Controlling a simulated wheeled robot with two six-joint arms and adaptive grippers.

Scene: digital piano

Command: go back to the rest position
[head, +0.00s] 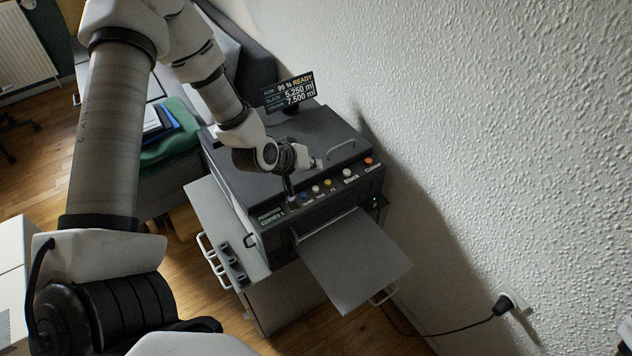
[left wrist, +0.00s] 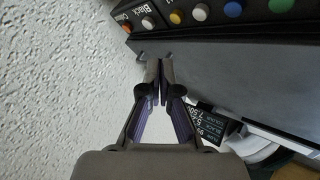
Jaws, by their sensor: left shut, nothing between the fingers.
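My left gripper (head: 289,190) is over the front part of the dark copier (head: 290,155), near its row of buttons, in the head view. In the left wrist view the two fingers (left wrist: 160,75) are together, with nothing between them. They show over the dark lid (left wrist: 225,60), and the button panel lies beyond the tips. Whether they touch anything cannot be told. The orange button (head: 368,161) and yellow button (head: 330,182) show clear of the gripper.
A display sign (head: 290,92) stands at the copier's back, close beside my left forearm. A grey tray (head: 355,258) juts out in front. The textured wall (head: 480,130) is at the right, with a plugged-in cable (head: 502,305). Wooden floor (head: 35,160) shows at left.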

